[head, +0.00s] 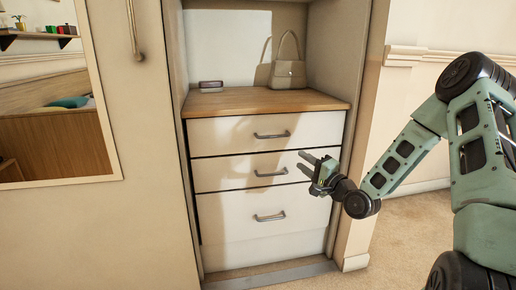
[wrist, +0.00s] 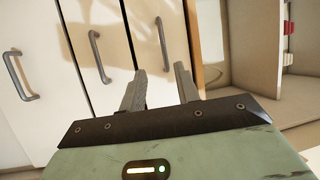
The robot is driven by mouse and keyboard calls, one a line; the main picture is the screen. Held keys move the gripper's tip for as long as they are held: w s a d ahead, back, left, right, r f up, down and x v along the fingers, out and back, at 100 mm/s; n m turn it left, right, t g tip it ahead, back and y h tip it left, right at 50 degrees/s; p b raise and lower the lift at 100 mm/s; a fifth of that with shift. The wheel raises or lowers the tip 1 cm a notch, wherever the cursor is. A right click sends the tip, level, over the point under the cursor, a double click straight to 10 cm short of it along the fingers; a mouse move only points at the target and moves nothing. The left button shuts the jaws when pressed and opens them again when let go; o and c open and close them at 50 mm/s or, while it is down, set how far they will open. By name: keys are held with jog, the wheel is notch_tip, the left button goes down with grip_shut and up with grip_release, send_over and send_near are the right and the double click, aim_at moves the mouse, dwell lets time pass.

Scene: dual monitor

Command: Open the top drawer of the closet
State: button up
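The closet's top drawer (head: 225,134) has a cream front and a horizontal metal bar handle (head: 271,135). It looks closed, flush with the drawers under it. My gripper (head: 303,161) is open and empty, in front of the drawers, right of and a little lower than the top handle in the head view. Its two fingers point left toward the drawer fronts. In the wrist view, turned sideways, the top drawer's handle (wrist: 162,43) appears beyond and between the fingertips (wrist: 160,68), apart from them.
Below are a middle drawer handle (head: 271,173) and a bottom one (head: 270,216). A handbag (head: 287,74) and a small box (head: 211,86) sit on the wooden top (head: 240,101). A closet door with mirror (head: 55,120) is at left. Open carpet (head: 405,235) lies at right.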

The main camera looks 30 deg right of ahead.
aim_at(272, 137)
jog(key=w+r+b, duration=0.1)
jog(key=w, duration=0.4)
jog(key=w+a+r+b, duration=0.1)
jog(key=w, duration=0.5)
jog(key=w+r+b, duration=0.1)
jog(key=w+b, duration=0.1)
jog(key=w, duration=0.4)
jog(key=shift+w+a, duration=0.1)
jog(key=shift+a, duration=0.15)
grip_shut()
